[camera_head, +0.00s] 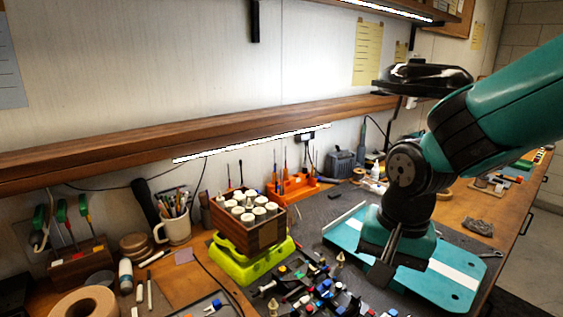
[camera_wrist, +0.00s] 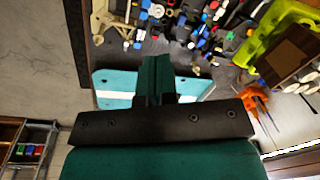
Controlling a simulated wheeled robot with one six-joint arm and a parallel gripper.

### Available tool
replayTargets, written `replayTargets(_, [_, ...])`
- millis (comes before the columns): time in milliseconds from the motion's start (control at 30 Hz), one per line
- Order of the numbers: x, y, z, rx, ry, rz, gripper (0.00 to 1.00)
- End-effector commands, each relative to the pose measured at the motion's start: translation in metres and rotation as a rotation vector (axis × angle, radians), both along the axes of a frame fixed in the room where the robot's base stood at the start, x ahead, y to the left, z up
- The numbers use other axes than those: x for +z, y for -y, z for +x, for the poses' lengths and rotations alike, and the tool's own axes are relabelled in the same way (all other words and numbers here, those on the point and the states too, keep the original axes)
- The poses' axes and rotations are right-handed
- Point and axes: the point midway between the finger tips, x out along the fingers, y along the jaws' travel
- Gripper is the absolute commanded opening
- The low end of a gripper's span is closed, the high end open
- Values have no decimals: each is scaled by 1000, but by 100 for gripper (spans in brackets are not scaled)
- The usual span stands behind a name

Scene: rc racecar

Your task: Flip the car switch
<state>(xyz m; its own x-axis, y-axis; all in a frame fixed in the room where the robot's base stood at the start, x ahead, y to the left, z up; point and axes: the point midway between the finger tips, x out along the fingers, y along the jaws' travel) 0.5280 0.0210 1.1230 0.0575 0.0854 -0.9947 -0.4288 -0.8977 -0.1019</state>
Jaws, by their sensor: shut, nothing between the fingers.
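A car chassis (camera_head: 318,285) crowded with small red, blue, black and white parts lies at the bottom centre of the head view. It also shows at the top of the wrist view (camera_wrist: 200,22). I cannot pick out the switch among these small parts. My gripper (camera_head: 383,272) points down above the teal panel with a white stripe (camera_head: 452,282), right of the chassis, and hides part of the panel. In the wrist view the two teal fingers of my gripper (camera_wrist: 154,78) are together and empty. I cannot tell their exact height.
A yellow-green stand (camera_head: 238,266) and a wooden box of white-topped containers (camera_head: 248,226) stand left of the chassis. An orange tool rack (camera_head: 292,188) is behind. A mug of pens (camera_head: 175,228) and a tape roll (camera_head: 85,303) are on the left. A shelf (camera_head: 150,137) crosses behind.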

Motion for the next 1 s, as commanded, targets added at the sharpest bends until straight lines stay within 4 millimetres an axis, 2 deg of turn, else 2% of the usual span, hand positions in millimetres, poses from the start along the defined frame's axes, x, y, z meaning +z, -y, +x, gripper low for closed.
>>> replayTargets(33, [15,-3,-20,152,19,43,0])
replayTargets(100, [30,-9,-48,389,46,98,0])
replayTargets(200, [46,-16,-85,687,100,160,0])
replayTargets(300, [55,-21,-111,901,151,199,0])
replayTargets(400, [59,-24,-125,1019,179,218,0])
replayTargets(533, [59,-24,-129,1054,187,222,0])
replayTargets(633, [55,-23,-120,998,169,210,0])
replayTargets(733, [41,-18,-93,799,111,160,0])
replayTargets(900, [2,-5,-22,231,24,0,0])
replayTargets(1000, [-19,2,13,-82,21,-88,0])
